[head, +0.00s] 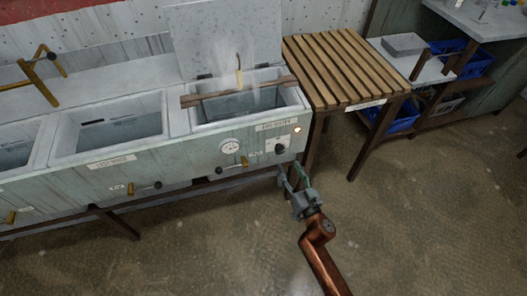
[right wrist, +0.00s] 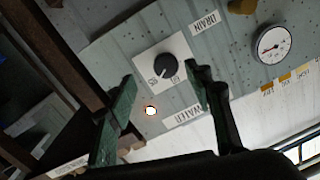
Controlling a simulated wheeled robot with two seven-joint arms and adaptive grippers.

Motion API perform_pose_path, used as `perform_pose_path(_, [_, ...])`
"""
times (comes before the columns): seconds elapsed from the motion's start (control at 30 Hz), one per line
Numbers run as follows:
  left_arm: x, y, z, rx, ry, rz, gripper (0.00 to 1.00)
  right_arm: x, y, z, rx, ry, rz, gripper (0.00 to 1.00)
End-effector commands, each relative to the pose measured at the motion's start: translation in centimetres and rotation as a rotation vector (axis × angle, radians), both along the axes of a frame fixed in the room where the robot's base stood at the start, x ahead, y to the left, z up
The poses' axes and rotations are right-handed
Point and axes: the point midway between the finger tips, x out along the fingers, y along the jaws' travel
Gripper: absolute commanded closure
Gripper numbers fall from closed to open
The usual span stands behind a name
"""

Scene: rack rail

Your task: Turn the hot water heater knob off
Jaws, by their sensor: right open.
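The heater knob (head: 280,148) is a small dark round knob on a white plate at the right end of the pale green sink unit's front. In the right wrist view the knob (right wrist: 167,69) is black, with small marks beside it that I cannot read clearly. My right gripper (head: 292,176) is open, just below and in front of the knob. In the right wrist view its fingers (right wrist: 160,82) straddle the knob's line of sight, and I see no contact.
A slatted wooden table (head: 345,65) stands to the right. The floor in front is clear.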

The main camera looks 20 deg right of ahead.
Motion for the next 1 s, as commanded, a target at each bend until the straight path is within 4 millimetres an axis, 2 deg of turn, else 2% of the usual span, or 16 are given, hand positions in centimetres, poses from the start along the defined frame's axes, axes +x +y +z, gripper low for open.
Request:
perform_pose_path(0.1, [0.0, -0.1, 0.9, -0.002, 0.002, 0.002, 0.60, 0.7, 0.3, 1.0, 0.010, -0.025, 0.004, 0.53])
perform_pose_path(0.3, [0.0, -0.3, 3.5, -0.009, 0.001, 0.004, 0.60, 3.2, 0.6, 1.1, 0.009, -0.028, 0.007, 0.53])
perform_pose_path(0.47, [0.7, -0.9, 3.6, -0.026, -0.027, 0.001, 0.60, 5.8, 0.9, 1.0, 0.009, -0.027, 0.005, 0.53])
perform_pose_path(0.6, [1.7, -1.5, 2.4, -0.044, -0.063, -0.004, 0.60, 7.3, 1.0, 1.0, 0.010, -0.024, 0.006, 0.53])
perform_pose_path(0.73, [2.1, -1.8, 2.0, -0.052, -0.080, -0.005, 0.60, 7.9, 1.1, 1.1, 0.011, -0.024, 0.006, 0.53])
perform_pose_path(1.0, [2.2, -1.9, 2.0, -0.053, -0.085, -0.005, 0.60, 8.0, 1.1, 1.2, 0.012, -0.025, 0.004, 0.54])
